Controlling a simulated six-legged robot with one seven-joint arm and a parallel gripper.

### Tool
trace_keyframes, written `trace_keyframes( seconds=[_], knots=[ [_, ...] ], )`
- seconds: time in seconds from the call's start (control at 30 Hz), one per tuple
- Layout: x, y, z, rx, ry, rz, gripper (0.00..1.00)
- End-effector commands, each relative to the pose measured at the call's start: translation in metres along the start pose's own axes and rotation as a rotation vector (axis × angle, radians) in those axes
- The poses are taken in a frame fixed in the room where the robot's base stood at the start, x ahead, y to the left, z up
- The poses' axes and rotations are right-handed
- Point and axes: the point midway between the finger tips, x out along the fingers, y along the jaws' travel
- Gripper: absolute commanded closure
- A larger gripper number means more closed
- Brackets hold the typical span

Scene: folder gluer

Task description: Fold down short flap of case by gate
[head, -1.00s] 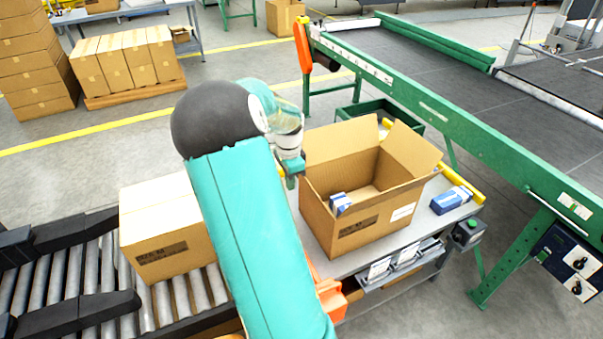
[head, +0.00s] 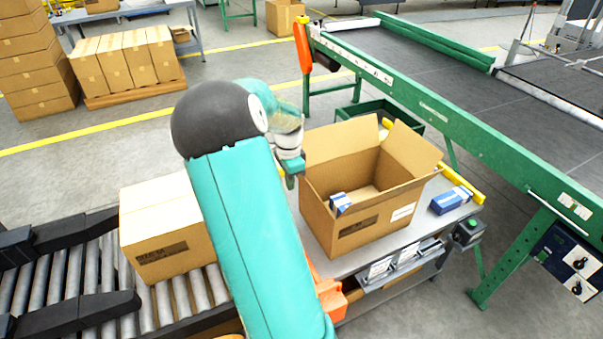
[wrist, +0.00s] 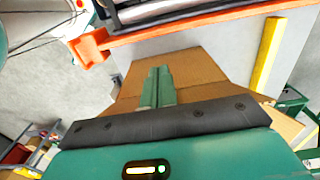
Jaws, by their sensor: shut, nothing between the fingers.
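The open brown case (head: 345,235) stands upright on a grey bench, with a blue-and-white item (head: 340,203) inside it. Its back flap (head: 341,139) and right-hand flap (head: 412,150) stand up and lean outward. I cannot make out a left-hand flap clearly. My gripper (head: 291,180) is just outside the case's left back corner, near its top rim; whether it touches is not clear. In the wrist view my shut, empty green fingers (wrist: 158,83) show in front of brown cardboard (wrist: 195,70). I cannot tell which panel this is.
A closed carton (head: 165,240) sits on the roller conveyor (head: 90,275) at left. A blue box (head: 452,200) lies right of the case by a yellow bar (head: 463,183). A green-framed belt conveyor (head: 440,110) runs behind. An orange rail (wrist: 200,27) crosses the wrist view.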

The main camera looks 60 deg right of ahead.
Motion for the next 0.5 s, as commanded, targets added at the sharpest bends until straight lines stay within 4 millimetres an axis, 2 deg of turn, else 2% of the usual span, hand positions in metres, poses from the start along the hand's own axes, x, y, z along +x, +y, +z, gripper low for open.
trace_keyframes(
  seconds=[0.37,0.5],
  knots=[
    [0.0000,0.0000,-0.0002,0.000,0.000,0.000,1.00],
    [0.0001,0.0001,-0.0081,0.002,0.000,0.000,1.00]
  ],
)
